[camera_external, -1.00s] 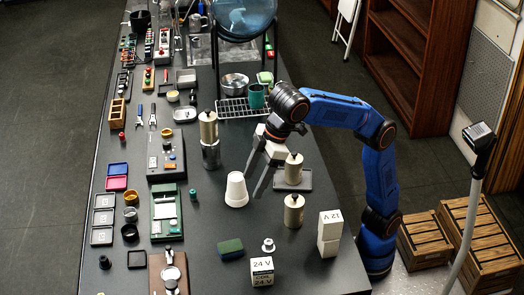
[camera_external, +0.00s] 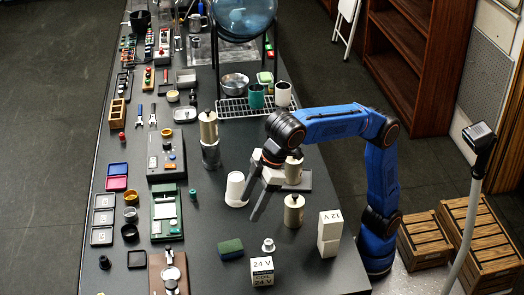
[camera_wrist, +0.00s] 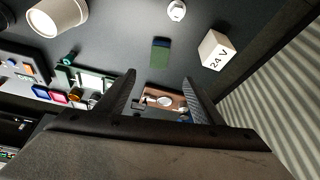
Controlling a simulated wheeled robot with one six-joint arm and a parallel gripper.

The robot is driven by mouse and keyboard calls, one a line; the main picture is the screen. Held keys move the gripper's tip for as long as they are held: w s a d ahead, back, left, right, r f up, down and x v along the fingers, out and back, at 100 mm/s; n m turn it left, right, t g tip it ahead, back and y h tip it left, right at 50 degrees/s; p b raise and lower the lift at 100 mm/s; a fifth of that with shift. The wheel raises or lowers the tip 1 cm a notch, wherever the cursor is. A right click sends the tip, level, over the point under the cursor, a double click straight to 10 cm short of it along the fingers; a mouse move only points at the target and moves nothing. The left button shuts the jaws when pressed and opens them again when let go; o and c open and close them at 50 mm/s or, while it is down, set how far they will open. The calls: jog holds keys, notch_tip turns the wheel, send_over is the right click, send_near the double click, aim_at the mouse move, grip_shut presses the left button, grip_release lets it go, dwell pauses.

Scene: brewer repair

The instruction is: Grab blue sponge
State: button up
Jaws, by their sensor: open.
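The blue sponge (camera_external: 231,249) lies flat on the dark bench near its front end, with a green top and a blue side. It also shows in the wrist view (camera_wrist: 160,50), beyond my fingertips and between their lines. My gripper (camera_external: 250,203) is open and empty above the bench, behind and a little right of the sponge, apart from it. In the wrist view its two dark fingers (camera_wrist: 158,80) stand wide apart with nothing between them.
A white cup (camera_external: 235,188) stands left of my gripper. A cream cylinder (camera_external: 293,210), a small metal knob (camera_external: 268,245), a 24 V box (camera_external: 262,271) and a 12 V box (camera_external: 330,233) stand to the right of the sponge. A green device (camera_external: 166,212) is to the left.

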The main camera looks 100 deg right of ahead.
aim_at(231, 246)
jog(key=x, duration=1.6)
jog(key=shift+w+f, duration=0.15)
jog(key=shift+f, duration=0.2)
jog(key=c, duration=1.1)
